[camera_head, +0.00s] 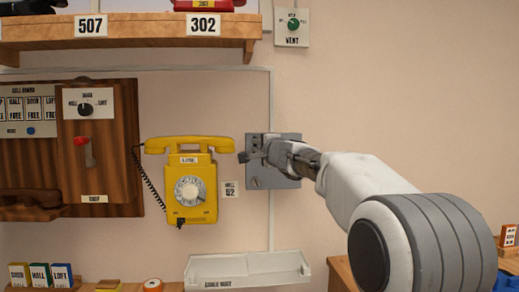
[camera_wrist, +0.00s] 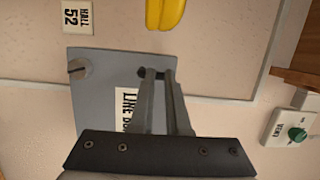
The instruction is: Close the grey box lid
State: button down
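The grey box (camera_head: 288,181) is on the wall to the right of the yellow telephone. My gripper (camera_head: 248,157) is in front of it and hides its middle. In the wrist view, a flat grey face of the box (camera_wrist: 98,100) shows a round fastener on the left and a white label, partly covered, reading "LINE BO". My gripper's two fingers (camera_wrist: 158,75) lie close together over this face, with a dark patch at their tips. I cannot tell whether they touch the box or grip any part of it. How far the lid stands open is not clear.
The yellow dial phone (camera_head: 190,190) hangs just left of the box, with a "HALL 52" card (camera_head: 231,189) between. A wooden shelf (camera_head: 130,30) is above, and a green-knob switch (camera_head: 293,24) up right. A pale tray (camera_head: 250,270) lies below. The wall to the right is bare.

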jog(key=shift+w+a+r, duration=0.15)
jog(key=shift+a, duration=0.4)
jog(key=shift+d, duration=0.1)
